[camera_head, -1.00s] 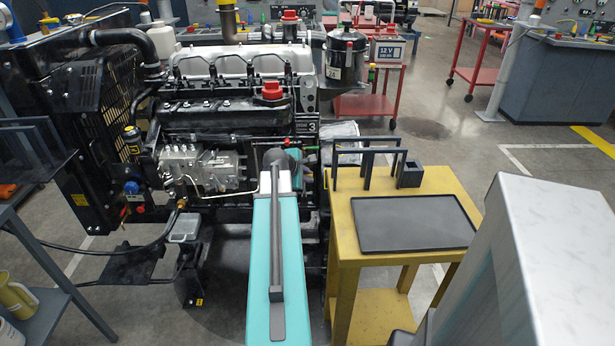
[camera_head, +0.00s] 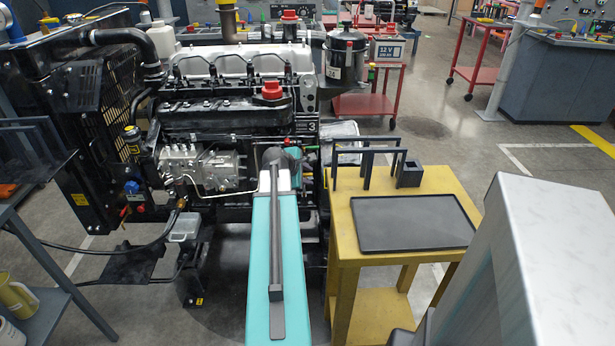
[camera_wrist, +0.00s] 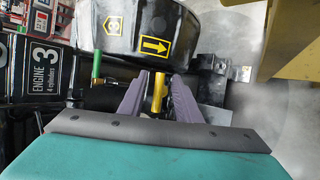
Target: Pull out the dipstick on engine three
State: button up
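Engine three (camera_head: 225,125) stands at the left and middle of the head view, with a 3 plate (camera_head: 307,127) on its right end. In the wrist view, a sign (camera_wrist: 44,68) reads "ENGINE 3, 4 cylinders". A yellow upright handle (camera_wrist: 158,92), which looks like the dipstick's grip, shows between the fingers of my gripper (camera_wrist: 159,88). The fingers are apart, with a gap on each side of the handle. I cannot tell whether the handle is fully at fingertip depth. In the head view my arm hides the gripper and the handle.
A green handle (camera_wrist: 97,66) stands left of my fingers, and a black round part with a yellow arrow label (camera_wrist: 155,45) lies beyond. A yellow table (camera_head: 440,183) with a dark tray (camera_head: 415,222) and dark brackets stands right of my arm. A red cart (camera_head: 375,105) is behind.

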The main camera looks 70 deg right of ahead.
jog(key=v, duration=1.3)
jog(key=shift+a+r, duration=0.25)
